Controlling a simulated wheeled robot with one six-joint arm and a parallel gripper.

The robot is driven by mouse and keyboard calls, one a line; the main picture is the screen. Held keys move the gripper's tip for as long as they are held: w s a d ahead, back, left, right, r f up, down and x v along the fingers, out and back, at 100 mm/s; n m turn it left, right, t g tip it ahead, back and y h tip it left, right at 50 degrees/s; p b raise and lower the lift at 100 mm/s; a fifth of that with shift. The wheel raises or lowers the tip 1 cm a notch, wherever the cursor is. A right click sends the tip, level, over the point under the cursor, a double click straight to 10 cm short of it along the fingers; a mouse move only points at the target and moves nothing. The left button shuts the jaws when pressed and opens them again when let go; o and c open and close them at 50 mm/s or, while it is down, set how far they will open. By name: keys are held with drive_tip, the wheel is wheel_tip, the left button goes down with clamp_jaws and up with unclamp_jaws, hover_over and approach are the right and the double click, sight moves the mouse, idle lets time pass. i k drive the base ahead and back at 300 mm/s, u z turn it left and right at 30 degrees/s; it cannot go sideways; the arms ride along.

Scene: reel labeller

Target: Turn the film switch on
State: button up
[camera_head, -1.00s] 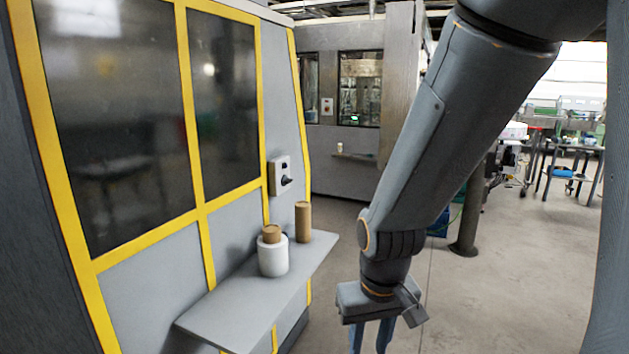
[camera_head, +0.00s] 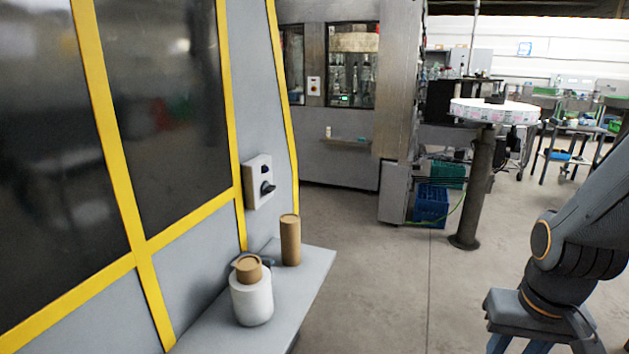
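A grey switch box (camera_head: 258,182) with a dark rotary knob (camera_head: 267,188) is mounted on the yellow-framed machine's grey panel, above the shelf. The knob looks tilted, but its setting is too small to read. I cannot tell whether this is the film switch, as no label is legible. My gripper (camera_head: 520,346) is at the lower right, well apart from the switch box and over the floor. Its two blue fingers point down and stand apart, with nothing visible between them. The fingertips are cut off by the bottom edge.
A grey shelf (camera_head: 308,277) juts out below the switch box. A post (camera_head: 478,190) holding a round reel (camera_head: 494,110) stands behind. The floor between shelf and post is clear.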

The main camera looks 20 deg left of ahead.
sight(266, 187)
drive_tip(key=u, duration=0.1)
drive_tip(key=i, duration=1)
drive_tip(key=u, duration=0.5)
